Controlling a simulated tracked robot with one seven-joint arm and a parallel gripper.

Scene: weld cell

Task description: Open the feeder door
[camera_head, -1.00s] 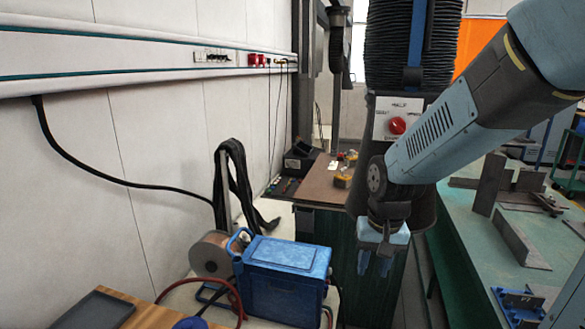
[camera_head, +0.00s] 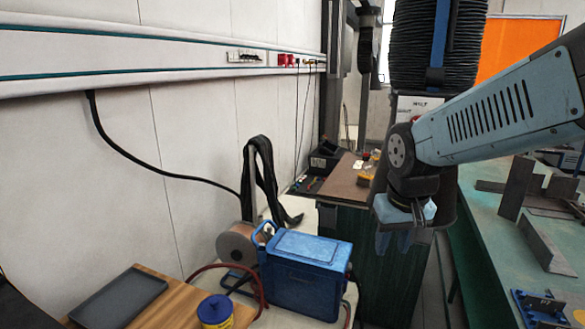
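The wire feeder is a blue box (camera_head: 302,274) with a flat lid and a blue handle, standing on a pale surface left of centre. A copper-coloured wire spool (camera_head: 236,244) sits at its left rear. The box's lid and side panel look closed, and I cannot tell which panel is the door. My gripper (camera_head: 395,242) hangs pointing down, to the right of the box and apart from it. Its two light blue fingers look parted with nothing between them, though they are small in the view.
A wooden table (camera_head: 182,309) at lower left bears a dark tray (camera_head: 119,297) and a blue tin (camera_head: 215,312). A dark cabinet with a brown top (camera_head: 350,182) stands behind. A green bench (camera_head: 484,222) with metal pieces is at right. Black cables (camera_head: 262,180) hang behind the feeder.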

